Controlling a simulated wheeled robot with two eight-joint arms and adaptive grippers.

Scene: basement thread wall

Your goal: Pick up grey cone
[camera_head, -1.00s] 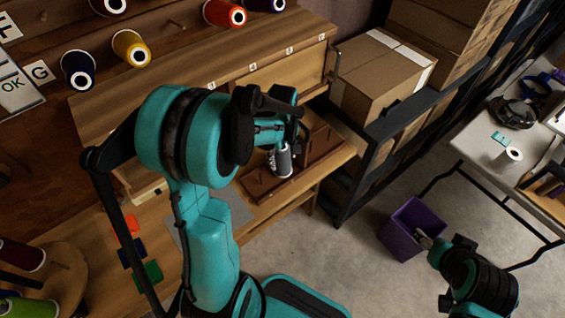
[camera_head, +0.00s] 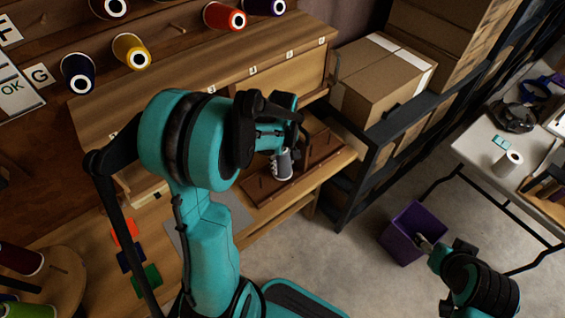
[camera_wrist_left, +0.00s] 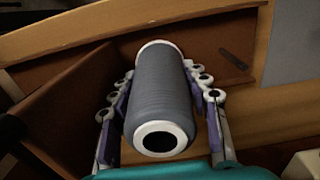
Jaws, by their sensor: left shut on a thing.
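The grey cone (camera_head: 283,164) is a spool of grey thread with white ends, at the brown wooden peg rack (camera_head: 323,152) on the bench. My left gripper (camera_head: 290,148) is shut on it. In the left wrist view the grey cone (camera_wrist_left: 159,95) sits between the two fingers of the left gripper (camera_wrist_left: 160,110), one on each side, its white-rimmed open end facing the camera. I cannot tell whether the cone is clear of the rack. My right gripper (camera_head: 425,243) is small beside the purple bin, and its fingers are unclear.
Coloured cones, such as the yellow one (camera_head: 131,51), hang on the wall pegs. A cardboard box (camera_head: 375,85) stands on the dark shelf right of the bench. The purple bin (camera_head: 412,232) is on the floor.

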